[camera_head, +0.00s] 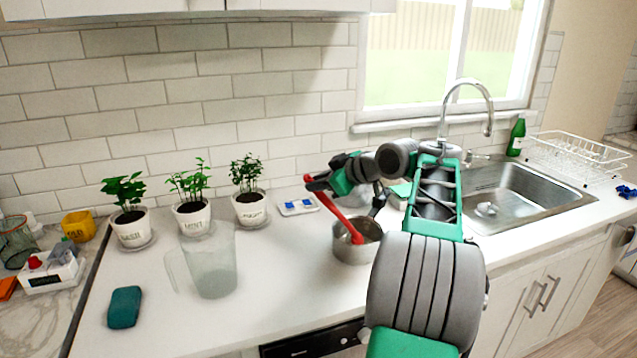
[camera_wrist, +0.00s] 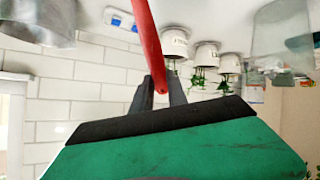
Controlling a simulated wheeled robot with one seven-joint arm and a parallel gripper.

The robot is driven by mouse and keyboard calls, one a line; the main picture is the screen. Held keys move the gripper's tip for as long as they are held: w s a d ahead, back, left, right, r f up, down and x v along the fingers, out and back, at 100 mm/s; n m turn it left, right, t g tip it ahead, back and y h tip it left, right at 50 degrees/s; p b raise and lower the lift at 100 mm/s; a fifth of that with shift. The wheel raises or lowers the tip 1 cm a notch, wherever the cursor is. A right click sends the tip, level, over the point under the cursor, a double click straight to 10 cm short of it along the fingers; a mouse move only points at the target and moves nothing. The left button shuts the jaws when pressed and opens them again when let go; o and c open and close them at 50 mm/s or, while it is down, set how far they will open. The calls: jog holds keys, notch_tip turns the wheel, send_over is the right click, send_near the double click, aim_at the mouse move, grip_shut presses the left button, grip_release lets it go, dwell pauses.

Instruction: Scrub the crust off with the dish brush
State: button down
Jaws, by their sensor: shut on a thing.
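The dish brush (camera_head: 335,210) has a long red handle that slants down to the right, its lower end inside the metal pot (camera_head: 350,252). My gripper (camera_head: 314,182) is shut on the upper part of the handle, above and left of the pot. In the wrist view, which looks upside down, the red handle of the brush (camera_wrist: 147,40) runs up out of frame from between my fingers (camera_wrist: 160,90). The silvery thing at that view's upper left looks like the pot (camera_wrist: 38,22). The bristles are not clear, and I cannot make out any crust inside the pot.
A clear jug (camera_head: 212,268) and a teal sponge (camera_head: 124,307) stand left of the pot. Several potted plants (camera_head: 192,215) and a blue-and-white packet (camera_head: 298,207) line the back. The sink (camera_head: 515,200), faucet (camera_head: 488,110) and dish rack (camera_head: 578,155) are at right.

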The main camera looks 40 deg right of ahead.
jog(key=shift+s+a+b, duration=1.15)
jog(key=shift+a+b, duration=0.3)
jog(key=shift+a, duration=0.2)
jog(key=d+p, duration=0.1)
jog(key=w+d+p, duration=0.1)
jog(key=d+p, duration=0.1)
jog(key=w+d+p, duration=0.1)
jog(key=shift+d+r+p, duration=0.25)
jog(key=shift+d+p, duration=0.15)
jog(key=d+p, duration=0.1)
jog(key=w+d+p, duration=0.1)
jog(key=shift+d+f, duration=0.15)
jog(key=shift+d, duration=0.15)
jog(key=shift+f, duration=0.1)
